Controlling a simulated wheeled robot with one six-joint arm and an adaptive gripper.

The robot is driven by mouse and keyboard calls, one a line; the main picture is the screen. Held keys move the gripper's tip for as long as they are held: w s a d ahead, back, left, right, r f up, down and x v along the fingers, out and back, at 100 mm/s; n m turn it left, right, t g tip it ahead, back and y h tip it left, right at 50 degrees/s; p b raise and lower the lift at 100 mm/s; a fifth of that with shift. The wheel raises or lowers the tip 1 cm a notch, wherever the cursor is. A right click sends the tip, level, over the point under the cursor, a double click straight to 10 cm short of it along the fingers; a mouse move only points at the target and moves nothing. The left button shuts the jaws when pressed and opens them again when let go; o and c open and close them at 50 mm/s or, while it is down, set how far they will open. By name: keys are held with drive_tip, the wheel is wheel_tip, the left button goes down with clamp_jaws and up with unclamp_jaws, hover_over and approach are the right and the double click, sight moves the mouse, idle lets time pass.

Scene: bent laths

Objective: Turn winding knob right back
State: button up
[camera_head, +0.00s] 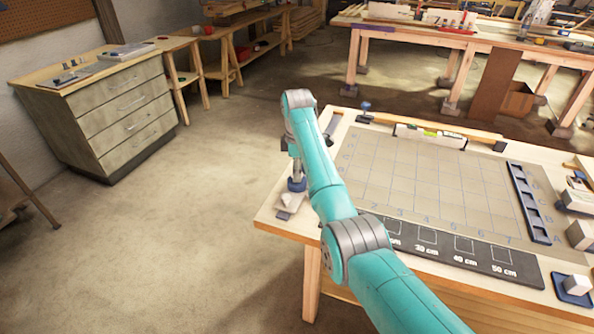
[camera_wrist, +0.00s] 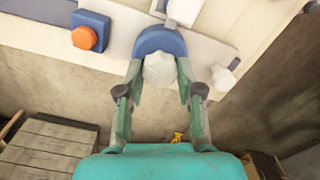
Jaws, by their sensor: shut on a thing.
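A white faceted knob (camera_wrist: 158,70), which looks like the winding knob, sits in front of a rounded blue part (camera_wrist: 161,40) in the wrist view. My gripper (camera_wrist: 160,76) has one finger on each side of the knob and is shut on it. How far the knob is turned cannot be told. In the head view my gripper (camera_head: 295,172) points down at the left edge of the workbench, above a blue part (camera_head: 297,185). My arm hides part of this area.
Beside the knob, the wrist view shows an orange button (camera_wrist: 84,37) on a blue block and a small white lever-like piece (camera_wrist: 223,78). The bench carries a gridded mat (camera_head: 415,178), a dark gauge strip (camera_head: 470,250) and a blue slotted rack (camera_head: 529,203). Floor to the left is clear.

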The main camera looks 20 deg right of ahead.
drive_tip(key=shift+n, duration=1)
drive_tip(key=o, duration=1.2)
drive_tip(key=shift+r, duration=3.7)
